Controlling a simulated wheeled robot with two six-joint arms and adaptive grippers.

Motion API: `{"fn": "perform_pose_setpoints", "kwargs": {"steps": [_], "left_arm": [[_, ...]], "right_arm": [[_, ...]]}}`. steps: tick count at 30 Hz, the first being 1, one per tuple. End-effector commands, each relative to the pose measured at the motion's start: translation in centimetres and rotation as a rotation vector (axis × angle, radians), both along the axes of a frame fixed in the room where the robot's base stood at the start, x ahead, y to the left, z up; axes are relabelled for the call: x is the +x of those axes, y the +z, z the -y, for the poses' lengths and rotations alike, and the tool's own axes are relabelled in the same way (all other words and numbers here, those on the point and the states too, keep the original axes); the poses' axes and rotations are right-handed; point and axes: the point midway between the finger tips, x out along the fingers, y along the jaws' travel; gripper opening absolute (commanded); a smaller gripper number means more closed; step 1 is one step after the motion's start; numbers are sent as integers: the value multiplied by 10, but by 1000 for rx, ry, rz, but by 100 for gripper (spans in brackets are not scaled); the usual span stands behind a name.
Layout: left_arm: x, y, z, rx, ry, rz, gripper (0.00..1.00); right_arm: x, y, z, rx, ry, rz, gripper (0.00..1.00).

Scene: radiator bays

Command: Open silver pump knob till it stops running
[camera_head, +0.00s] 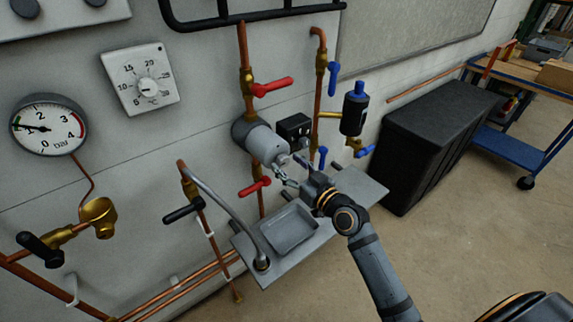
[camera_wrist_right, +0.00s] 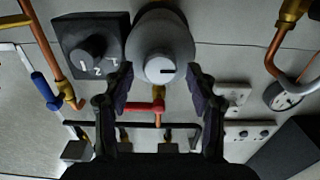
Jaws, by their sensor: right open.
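The silver pump (camera_head: 258,138) sits on the copper pipe on the wall, with a black box (camera_head: 294,126) beside it. In the right wrist view, its round silver knob (camera_wrist_right: 158,69) faces me, with a dark pointer mark on its right side. My right gripper (camera_head: 283,170) is in front of the pump's face. In the wrist view its open fingers (camera_wrist_right: 160,76) stand on either side of the knob, with visible gaps; no contact shows. In the head view the gripper partly hides the knob. My left gripper is not in view.
Red levers (camera_head: 271,87) (camera_head: 254,186) are above and below the pump on its pipe. Blue levers (camera_head: 333,79) are on the right pipe. A grey tray (camera_head: 276,268) on a shelf is below. The black box has its own dark knob (camera_wrist_right: 94,46).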

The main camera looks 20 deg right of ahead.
Motion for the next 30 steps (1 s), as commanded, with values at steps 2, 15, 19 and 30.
{"fn": "perform_pose_setpoints", "kwargs": {"steps": [2,15,19,30], "left_arm": [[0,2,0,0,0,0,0],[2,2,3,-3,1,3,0],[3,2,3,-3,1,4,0],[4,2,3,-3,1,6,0]], "right_arm": [[8,1,-3,2,-1,0,57],[13,0,-5,-1,1,0,45],[13,0,-5,-1,0,0,27],[13,0,-5,10,0,-5,4]]}}
